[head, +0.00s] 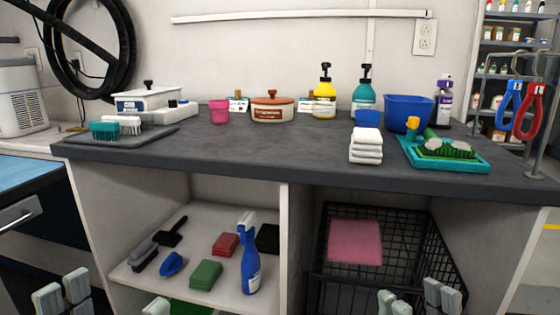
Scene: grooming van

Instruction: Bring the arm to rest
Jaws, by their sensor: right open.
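My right gripper (416,300) shows at the bottom edge, right of the middle, in front of the black wire crate. Its pale grey fingertips stand apart with nothing between them. My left gripper (110,300) shows at the bottom left, in front of the open shelf. Its fingertips are also spread apart and hold nothing visible. The arms behind both grippers are out of view below the frame. Both grippers appear below the level of the dark grey worktop (260,158).
The shelf (135,275) holds brushes, sponges and a blue spray bottle (250,262). The wire crate (390,280) contains a pink cloth (355,241). White towels (366,146), a teal tray (470,164) and bottles stand on the worktop. Its front middle is clear.

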